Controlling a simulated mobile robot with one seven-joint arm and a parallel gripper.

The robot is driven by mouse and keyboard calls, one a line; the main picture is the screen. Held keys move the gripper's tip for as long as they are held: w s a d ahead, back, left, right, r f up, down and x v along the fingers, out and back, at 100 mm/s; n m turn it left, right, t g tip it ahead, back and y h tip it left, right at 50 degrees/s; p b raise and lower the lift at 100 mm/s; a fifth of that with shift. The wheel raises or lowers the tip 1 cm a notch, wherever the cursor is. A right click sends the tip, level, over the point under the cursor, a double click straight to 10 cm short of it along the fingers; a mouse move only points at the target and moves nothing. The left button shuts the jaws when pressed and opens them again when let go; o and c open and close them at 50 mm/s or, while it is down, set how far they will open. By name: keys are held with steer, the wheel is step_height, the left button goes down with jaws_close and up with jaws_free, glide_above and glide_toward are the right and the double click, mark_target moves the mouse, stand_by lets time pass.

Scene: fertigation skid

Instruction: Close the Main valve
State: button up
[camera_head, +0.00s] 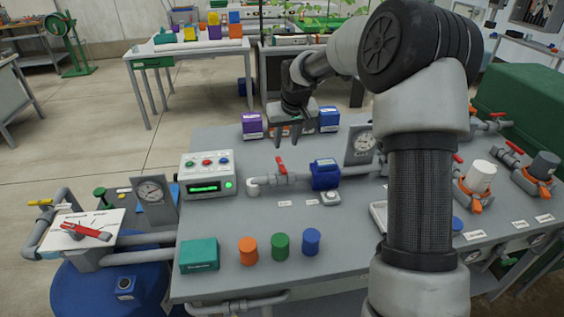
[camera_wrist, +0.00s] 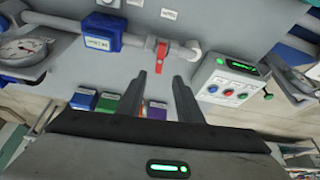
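A red-handled valve (camera_head: 281,165) sits on a short grey pipe in the middle of the skid table, left of a blue meter. In the wrist view its red handle (camera_wrist: 162,52) shows just beyond the gap between my fingertips, in line with them and apart from them. A larger red lever (camera_head: 86,231) lies over a white plate at the lower left. More red-handled valves (camera_head: 514,148) stand at the right. I cannot read which label says Main. My gripper (camera_head: 288,143) is open and empty, above the back of the table; its two fingers (camera_wrist: 160,78) show apart in the wrist view.
A control box (camera_head: 208,174) with a green display stands left of the pipe. The blue meter (camera_head: 325,174) and a dial gauge (camera_head: 360,145) stand to its right. Orange (camera_head: 248,250), green and blue cylinders stand in front. Purple (camera_head: 252,126) and blue boxes stand behind.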

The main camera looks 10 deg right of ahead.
mark_target(281, 164)
steer(key=x, duration=1.2)
steer(key=shift+f, duration=0.3)
